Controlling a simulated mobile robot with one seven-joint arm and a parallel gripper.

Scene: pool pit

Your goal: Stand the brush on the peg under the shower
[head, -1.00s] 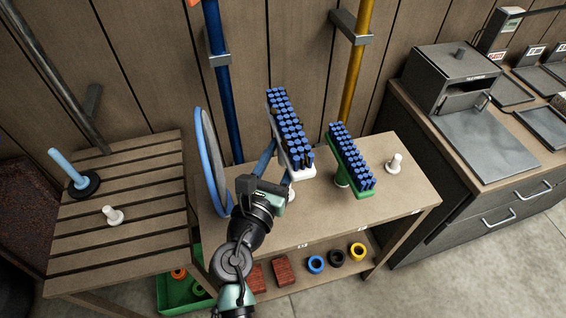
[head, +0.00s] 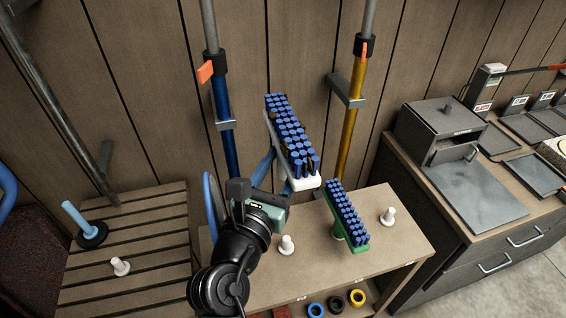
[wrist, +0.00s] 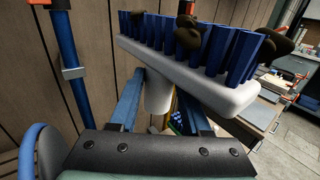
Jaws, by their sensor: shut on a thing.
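A brush with a white block and blue bristles (head: 287,138) is held tilted above the shelf top, bristles up. In the wrist view, dark clumps sit among the bristles of the brush (wrist: 192,68). My gripper (head: 277,172) is shut on the brush's white stem, which shows between its blue fingers (wrist: 158,93). A white peg (head: 120,266) stands bare on the slatted bench (head: 140,240) at left. A dark pipe (head: 62,110) rises over that bench; no shower head shows. Another bare peg (head: 287,245) stands on the shelf top, below the held brush.
A green brush (head: 346,215) stands on the shelf top (head: 320,265), with a bare peg (head: 388,216) right of it. A blue upright handle on a dark base (head: 92,234) stands on the bench. Blue (head: 221,110) and yellow (head: 352,120) poles line the wall.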

